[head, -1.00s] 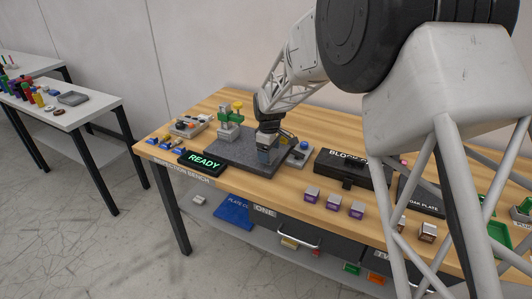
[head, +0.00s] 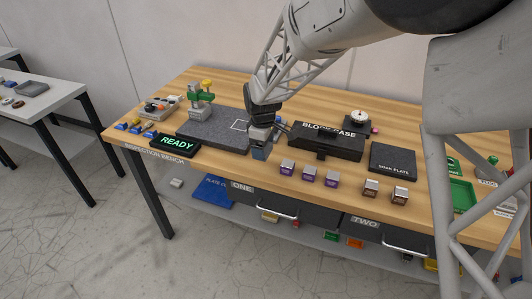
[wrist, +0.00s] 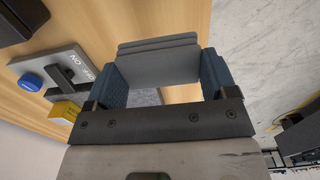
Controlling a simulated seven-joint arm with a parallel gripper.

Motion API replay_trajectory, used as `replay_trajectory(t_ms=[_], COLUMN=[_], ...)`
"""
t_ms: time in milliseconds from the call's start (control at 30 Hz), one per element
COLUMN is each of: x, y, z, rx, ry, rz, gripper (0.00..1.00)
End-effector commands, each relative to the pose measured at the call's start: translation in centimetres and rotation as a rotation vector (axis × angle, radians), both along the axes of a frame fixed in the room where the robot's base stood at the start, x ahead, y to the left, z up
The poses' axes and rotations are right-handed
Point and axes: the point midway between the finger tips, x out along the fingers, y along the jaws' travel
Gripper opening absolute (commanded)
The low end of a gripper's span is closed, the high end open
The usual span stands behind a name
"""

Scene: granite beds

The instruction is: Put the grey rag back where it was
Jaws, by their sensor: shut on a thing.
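My gripper (head: 260,150) is just past the right end of the dark granite plate (head: 205,131), over the wooden bench close to its front edge. In the wrist view my gripper (wrist: 160,82) has its blue pads on both sides of the folded grey rag (wrist: 158,60) and is shut on it. The rag shows several stacked layers and sticks out beyond the pads. In the head view I cannot make out the rag apart from the fingers.
A green-and-grey stand (head: 200,102) is at the granite's back left. A READY display (head: 175,145) lies in front. The black block case (head: 325,143) is to the right, with purple-sided blocks (head: 309,174) before it. A grey plate with a blue knob (wrist: 32,82) is beside my gripper.

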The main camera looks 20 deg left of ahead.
Motion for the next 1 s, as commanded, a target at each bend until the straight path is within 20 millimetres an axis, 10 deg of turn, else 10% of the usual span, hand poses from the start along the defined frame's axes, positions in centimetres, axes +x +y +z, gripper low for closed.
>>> replay_trajectory(t_ms=[400,1000], x=[-5.3,-6.4], y=[-6.3,-7.5], z=[-0.2,-0.4], rx=[0.000,0.000], ry=[0.000,0.000], rz=[0.000,0.000], gripper=[0.51,0.51])
